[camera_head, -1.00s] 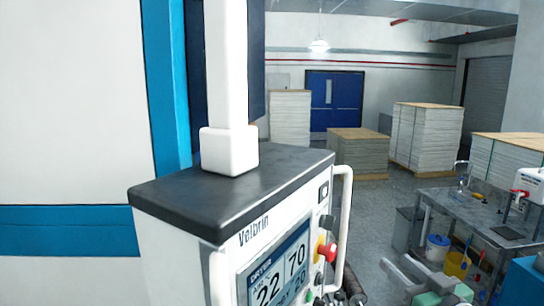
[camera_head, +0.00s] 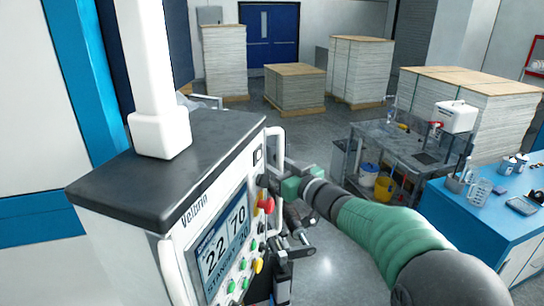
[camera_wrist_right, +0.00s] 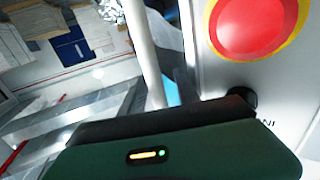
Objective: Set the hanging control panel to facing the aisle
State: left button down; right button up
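The control panel (camera_head: 190,215) hangs from a white post (camera_head: 150,70). It is a white box with a black top; its lit screen (camera_head: 222,245) and buttons face toward the lower right. A white handle (camera_head: 276,145) runs along the right edge of its face. My right gripper (camera_head: 284,172) is at this handle, its fingers mostly hidden. The right wrist view shows the handle (camera_wrist_right: 143,50) and red stop button (camera_wrist_right: 250,25) just beyond the dark gripper edge; its grip cannot be made out. Grey jointed parts (camera_head: 295,240) beside the panel are probably my left gripper, partly hidden.
A grey work table (camera_head: 400,150) with buckets underneath stands right of the panel. A blue cabinet (camera_head: 490,225) is at the right edge. Pallet stacks (camera_head: 295,88) and a blue door (camera_head: 268,35) are behind. Grey floor (camera_head: 250,110) is open between panel and stacks.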

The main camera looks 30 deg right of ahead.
jog(key=shift+w+a, duration=0.2)
jog(key=shift+w, duration=0.25)
jog(key=shift+d, duration=0.1)
jog(key=shift+d+f, duration=0.1)
jog(key=shift+d, duration=0.2)
jog(key=c, duration=0.5)
jog(key=shift+c, duration=1.1)
jog(key=shift+a, duration=0.2)
grip_shut()
jog(key=shift+d, duration=0.1)
